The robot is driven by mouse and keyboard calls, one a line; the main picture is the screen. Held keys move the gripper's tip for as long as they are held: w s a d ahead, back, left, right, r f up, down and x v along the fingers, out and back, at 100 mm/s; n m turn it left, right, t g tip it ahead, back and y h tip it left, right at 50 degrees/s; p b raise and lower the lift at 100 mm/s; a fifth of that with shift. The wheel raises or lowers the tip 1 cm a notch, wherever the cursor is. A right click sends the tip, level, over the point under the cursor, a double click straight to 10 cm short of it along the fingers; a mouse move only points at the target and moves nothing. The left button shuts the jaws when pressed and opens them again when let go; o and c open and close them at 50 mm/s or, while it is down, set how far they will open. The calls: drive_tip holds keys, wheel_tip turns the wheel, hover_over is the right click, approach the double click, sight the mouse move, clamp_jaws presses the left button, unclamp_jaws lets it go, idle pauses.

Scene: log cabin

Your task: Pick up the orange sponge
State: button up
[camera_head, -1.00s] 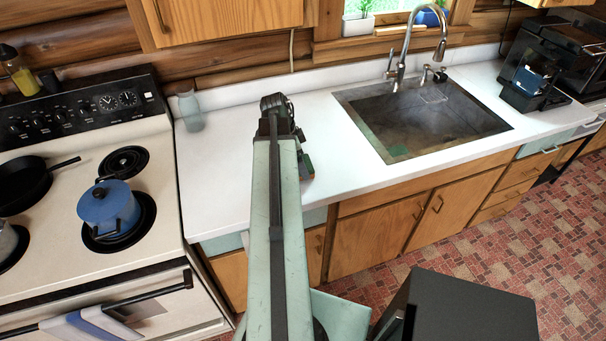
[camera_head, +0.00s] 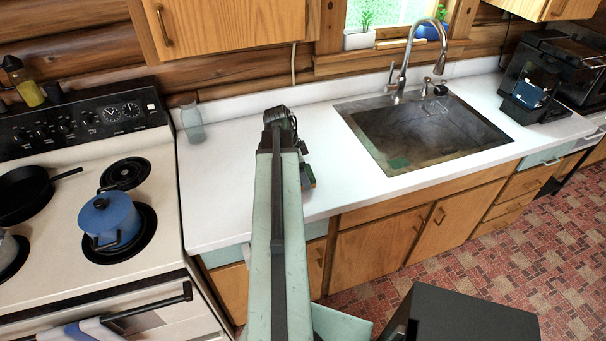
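I cannot make out the orange sponge for sure in this view. My arm reaches forward over the white counter (camera_head: 235,175), left of the sink. My gripper (camera_head: 307,177) is mostly hidden behind the arm; only a small dark and greenish part shows at its right side, low over or near the counter. Its fingers cannot be made out, nor whether it holds anything.
The sink (camera_head: 430,130) with a tall faucet (camera_head: 408,55) is to the right, a flat green piece (camera_head: 399,162) in it. A glass jar (camera_head: 192,122) stands at the counter's back left. The stove with a blue pot (camera_head: 109,218) is left. A coffee machine (camera_head: 530,82) stands right.

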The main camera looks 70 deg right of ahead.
wheel_tip(320, 180, up, 9)
drive_tip(key=p, duration=0.8)
drive_tip(key=shift+f, duration=0.15)
